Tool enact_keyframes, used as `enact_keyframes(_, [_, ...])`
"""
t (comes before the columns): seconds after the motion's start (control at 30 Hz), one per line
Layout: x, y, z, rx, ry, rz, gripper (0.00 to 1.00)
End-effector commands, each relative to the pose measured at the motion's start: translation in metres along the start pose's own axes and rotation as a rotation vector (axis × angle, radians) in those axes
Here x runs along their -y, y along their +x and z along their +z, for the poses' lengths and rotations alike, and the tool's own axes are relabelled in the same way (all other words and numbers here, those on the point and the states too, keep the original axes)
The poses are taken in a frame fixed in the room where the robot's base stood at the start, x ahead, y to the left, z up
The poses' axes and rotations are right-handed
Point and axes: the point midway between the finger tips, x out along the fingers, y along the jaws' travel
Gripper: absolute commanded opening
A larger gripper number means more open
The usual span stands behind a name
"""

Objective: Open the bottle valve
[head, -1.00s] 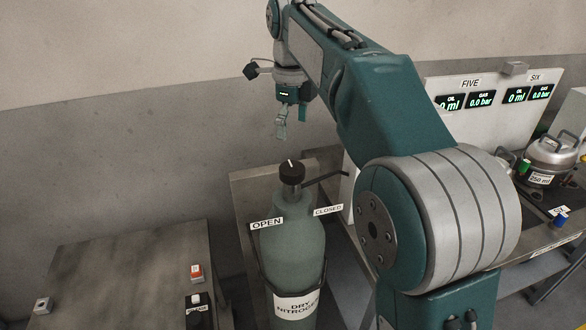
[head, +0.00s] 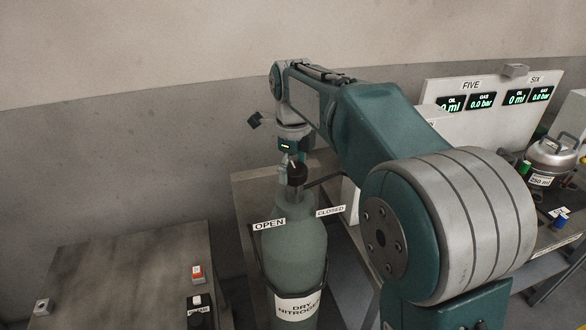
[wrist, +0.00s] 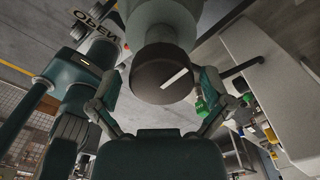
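The green gas bottle (head: 297,248), labelled DRY NITROGEN, stands upright with a round dark valve knob (head: 297,174) on top. An OPEN sign (head: 269,225) is on its left and a CLOSED sign (head: 330,211) on its right. My gripper (head: 290,163) points down at the knob from above. In the wrist view the knob (wrist: 164,74) carries a white line slanting up to the right. There my gripper (wrist: 160,84) is open, one finger on each side of the knob; I cannot tell whether they touch it. The OPEN sign (wrist: 97,22) also shows in the wrist view.
A table (head: 130,270) at the left bears a red-orange button (head: 198,273) and other small switches. A panel with FIVE and SIX displays (head: 492,99) stands at the right, with a metal pot (head: 552,155) near it. A grey wall is behind.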

Motion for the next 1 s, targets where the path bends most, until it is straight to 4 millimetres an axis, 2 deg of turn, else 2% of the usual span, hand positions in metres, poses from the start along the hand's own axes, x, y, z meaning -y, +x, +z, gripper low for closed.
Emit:
enact_keyframes(0.03, [0.0003,-0.0001,-0.0004,0.0,0.0,0.0,0.69])
enact_keyframes(0.07, [0.0005,-0.0002,-0.0006,0.0,0.0,0.0,0.55])
enact_keyframes(0.1, [0.0006,-0.0002,-0.0008,0.0,0.0,0.001,0.38])
enact_keyframes(0.13, [0.0006,-0.0001,-0.0009,0.0,0.0,0.001,0.3])
enact_keyframes(0.57, [0.001,0.0013,-0.0021,-0.004,-0.048,0.004,0.3])
enact_keyframes(0.77, [0.0014,0.0018,-0.0027,-0.006,-0.164,0.005,0.3])
enact_keyframes(1.0, [0.0019,0.0023,-0.0034,-0.006,-0.379,0.006,0.3])
